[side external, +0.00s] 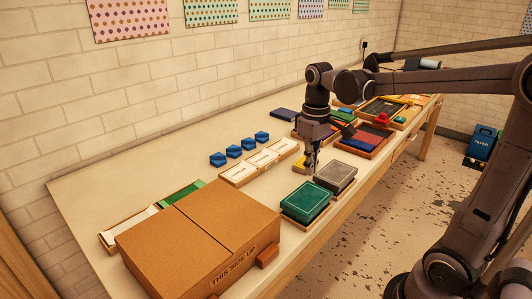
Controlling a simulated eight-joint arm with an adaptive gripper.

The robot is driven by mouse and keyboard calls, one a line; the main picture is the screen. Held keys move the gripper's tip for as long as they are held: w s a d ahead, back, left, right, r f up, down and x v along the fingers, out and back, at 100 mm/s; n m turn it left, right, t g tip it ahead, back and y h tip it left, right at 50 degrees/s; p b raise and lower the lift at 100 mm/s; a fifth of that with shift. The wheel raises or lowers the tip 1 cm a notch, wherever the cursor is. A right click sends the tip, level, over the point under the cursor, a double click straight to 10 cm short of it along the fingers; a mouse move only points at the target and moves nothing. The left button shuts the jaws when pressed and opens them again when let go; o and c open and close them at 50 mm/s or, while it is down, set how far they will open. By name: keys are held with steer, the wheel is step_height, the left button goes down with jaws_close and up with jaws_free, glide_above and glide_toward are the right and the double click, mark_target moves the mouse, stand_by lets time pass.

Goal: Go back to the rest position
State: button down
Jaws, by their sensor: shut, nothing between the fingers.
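My gripper (314,166) points down over the long table (180,165), near its middle. It is shut, with nothing seen between its fingers. It is just behind a grey block in a tray (336,176) and close to a small yellow piece (299,164). Whether the fingertips touch anything is too small to tell. No foil roll can be made out clearly.
A large cardboard box (190,235) stands at the near end. A green block in a tray (304,201), white cards (262,160) and several blue pieces (234,151) lie nearby. More trays (383,110) fill the far end. The table's back left is clear.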

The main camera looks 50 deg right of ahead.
steer(key=s+a+f+t, duration=0.3)
steer(key=s+a+t, duration=0.2)
steer(key=a+t, duration=0.2)
steer(key=shift+s+a, duration=0.15)
steer(key=shift+a, duration=1.1)
